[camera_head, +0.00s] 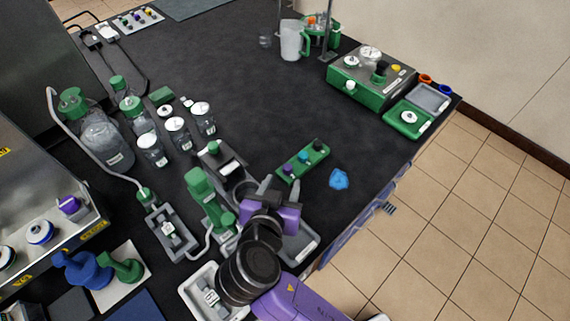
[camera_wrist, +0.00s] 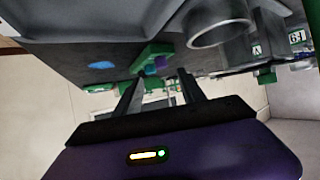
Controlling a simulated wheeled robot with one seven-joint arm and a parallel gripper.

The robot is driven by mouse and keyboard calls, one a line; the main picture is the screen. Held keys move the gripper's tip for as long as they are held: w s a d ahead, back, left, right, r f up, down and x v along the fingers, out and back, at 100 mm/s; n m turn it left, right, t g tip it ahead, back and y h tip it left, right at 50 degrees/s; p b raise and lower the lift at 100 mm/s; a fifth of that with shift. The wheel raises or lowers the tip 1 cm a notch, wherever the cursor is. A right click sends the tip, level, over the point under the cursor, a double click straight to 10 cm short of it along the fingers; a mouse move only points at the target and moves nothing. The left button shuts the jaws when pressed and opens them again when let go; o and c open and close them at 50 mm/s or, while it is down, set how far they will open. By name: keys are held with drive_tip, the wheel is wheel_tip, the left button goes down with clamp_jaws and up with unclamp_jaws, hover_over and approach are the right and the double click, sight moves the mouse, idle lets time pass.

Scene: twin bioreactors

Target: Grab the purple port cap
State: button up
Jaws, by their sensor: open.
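A small purple cap (camera_head: 289,169) stands at the near left end of a green rack (camera_head: 296,175) on the dark bench. A teal cap (camera_head: 303,157) and a black cap (camera_head: 318,145) stand in the same rack. My gripper (camera_head: 269,184) is open and empty, just to the near left of the rack, apart from the purple cap. In the wrist view, my two dark fingers (camera_wrist: 160,78) are spread. Beyond their tips, the purple cap (camera_wrist: 160,62) shows against the green rack (camera_wrist: 153,49). The bases of the caps are hard to make out.
A blue crumpled piece (camera_head: 339,178) lies right of the rack. A green clamp-like device (camera_head: 203,187) and grey trays (camera_head: 301,244) stand close around my gripper. Lidded jars (camera_head: 177,134) stand behind left. A green instrument (camera_head: 365,79) is at the back right. The middle bench is clear.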

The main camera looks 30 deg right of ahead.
sight(287, 167)
drive_tip(key=p+x, duration=0.2)
drive_tip(key=x, duration=0.5)
drive_tip(key=shift+w, duration=0.35)
drive_tip(key=shift+r, duration=0.1)
clamp_jaws()
